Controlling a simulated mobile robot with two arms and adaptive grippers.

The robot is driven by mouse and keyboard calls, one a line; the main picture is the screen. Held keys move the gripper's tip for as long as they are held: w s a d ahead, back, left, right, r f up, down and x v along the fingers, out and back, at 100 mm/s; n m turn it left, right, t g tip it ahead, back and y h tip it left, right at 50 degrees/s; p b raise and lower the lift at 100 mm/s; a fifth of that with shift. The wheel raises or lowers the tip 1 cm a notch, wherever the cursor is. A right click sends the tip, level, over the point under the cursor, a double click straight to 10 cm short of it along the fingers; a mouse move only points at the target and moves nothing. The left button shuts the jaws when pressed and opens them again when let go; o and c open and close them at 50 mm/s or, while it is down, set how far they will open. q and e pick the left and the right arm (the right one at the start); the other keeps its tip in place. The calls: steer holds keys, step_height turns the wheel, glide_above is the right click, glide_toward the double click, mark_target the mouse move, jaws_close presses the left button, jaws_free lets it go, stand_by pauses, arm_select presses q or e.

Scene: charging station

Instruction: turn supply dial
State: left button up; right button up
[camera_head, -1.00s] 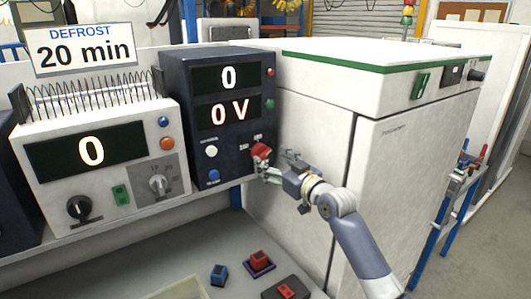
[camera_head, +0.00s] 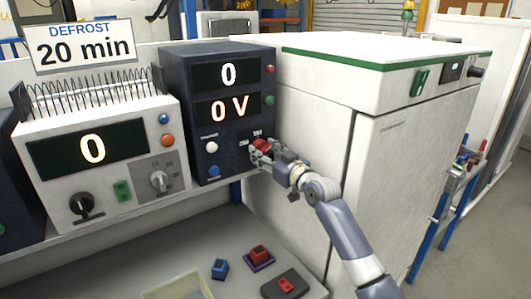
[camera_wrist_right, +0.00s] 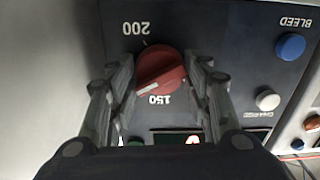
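The red supply dial (camera_wrist_right: 160,70) is on the front of a dark supply unit (camera_head: 217,133). In the right wrist view it has a white mark at its lower left, near the upside-down label 150; the label 200 is at its upper left. In the head view the dial (camera_head: 261,144) is partly hidden by my right gripper (camera_head: 264,155). My right gripper's fingers (camera_wrist_right: 162,72) stand open on either side of the dial, with narrow gaps visible. The unit's displays read 0 and 0 V. My left gripper is not in view.
A white unit with a display reading 0 (camera_head: 92,150) stands left, under a DEFROST 20 min sign (camera_head: 84,46). A large white cabinet (camera_head: 395,160) is close on the right. White (camera_wrist_right: 267,100) and blue (camera_wrist_right: 290,46) buttons are beside the dial. Small blocks (camera_head: 220,268) lie below.

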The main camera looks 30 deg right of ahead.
steer(key=shift+n, duration=0.3)
steer(key=shift+n+b, duration=0.5)
steer(key=shift+n, duration=0.1)
steer(key=n, duration=0.2)
steer(key=shift+n+b, duration=0.3)
steer(key=n, duration=0.2)
steer(key=shift+n, duration=0.3)
steer(key=shift+n+p, duration=0.45)
steer(key=shift+n, duration=1.75)
steer(key=o, duration=1.1)
steer(key=shift+a, duration=0.1)
